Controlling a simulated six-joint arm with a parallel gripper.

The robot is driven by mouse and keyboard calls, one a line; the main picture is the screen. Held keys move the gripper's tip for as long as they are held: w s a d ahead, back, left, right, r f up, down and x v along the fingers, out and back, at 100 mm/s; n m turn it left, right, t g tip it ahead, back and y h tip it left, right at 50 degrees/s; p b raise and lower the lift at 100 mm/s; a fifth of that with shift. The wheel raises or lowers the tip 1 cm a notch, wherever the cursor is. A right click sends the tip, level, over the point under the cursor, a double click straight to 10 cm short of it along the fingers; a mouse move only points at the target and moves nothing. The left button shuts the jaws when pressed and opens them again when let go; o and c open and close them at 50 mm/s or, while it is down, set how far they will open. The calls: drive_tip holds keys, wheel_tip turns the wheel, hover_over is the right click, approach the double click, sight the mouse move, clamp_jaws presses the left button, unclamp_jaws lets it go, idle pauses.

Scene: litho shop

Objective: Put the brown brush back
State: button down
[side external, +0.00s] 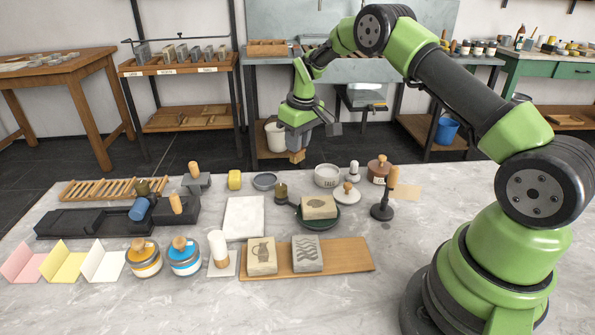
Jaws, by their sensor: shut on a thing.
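My gripper (299,146) is in the air over the back part of the marble table, pointing down. It is shut on a small tan-brown piece (297,157), which looks like part of the brown brush. Only a small end shows below the fingers; the rest is hidden. The held piece is clear of the things on the table. I cannot tell for certain which place is the brush's own.
Below stand a grey bowl (264,181), a TALC dish (327,175), an olive-knobbed tool (281,194) and a stone on a green dish (319,207). At right are a brown-lidded jar (380,168) and a dark stand (382,211) beside a wooden handle. A white sheet (244,218) lies mid-table.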

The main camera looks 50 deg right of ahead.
sight(298, 160)
wheel_tip(298, 160, down, 6)
drive_tip(key=shift+f, duration=0.25)
drive_tip(key=shift+f, duration=0.1)
drive_tip(key=c, duration=1)
unclamp_jaws()
drive_tip(key=shift+c, duration=0.2)
